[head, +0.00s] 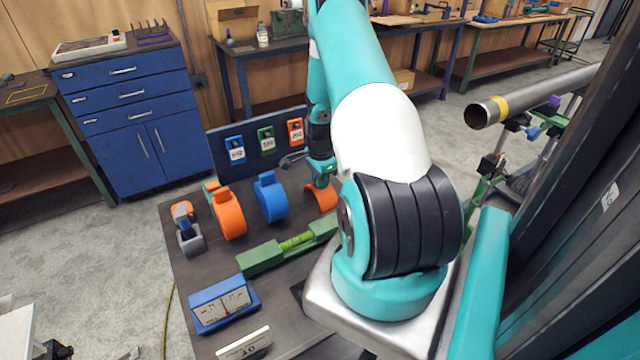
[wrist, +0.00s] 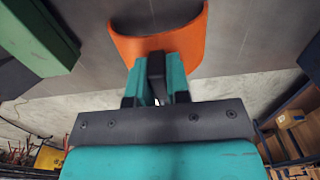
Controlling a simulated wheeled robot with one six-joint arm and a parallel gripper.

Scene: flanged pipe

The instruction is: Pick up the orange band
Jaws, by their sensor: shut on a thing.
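An orange band (head: 320,198) is at the back right of the dark work table, partly hidden by my arm. In the wrist view the orange band (wrist: 185,48) shows as a wide curved piece just beyond the fingertips. My gripper (head: 321,178) points down at it from above. In the wrist view my gripper (wrist: 157,75) is shut on a dark upright part at the band's middle. I cannot tell whether the band still touches the table. Another orange ring (head: 230,215) stands further left on the table.
A blue ring (head: 271,201) stands left of the held band. A green holder (head: 265,257), a blue box (head: 222,303) and a grey-orange piece (head: 190,238) are on the table (head: 200,277). A tag panel (head: 220,150) rises behind. A steel pipe (head: 545,92) is at the right.

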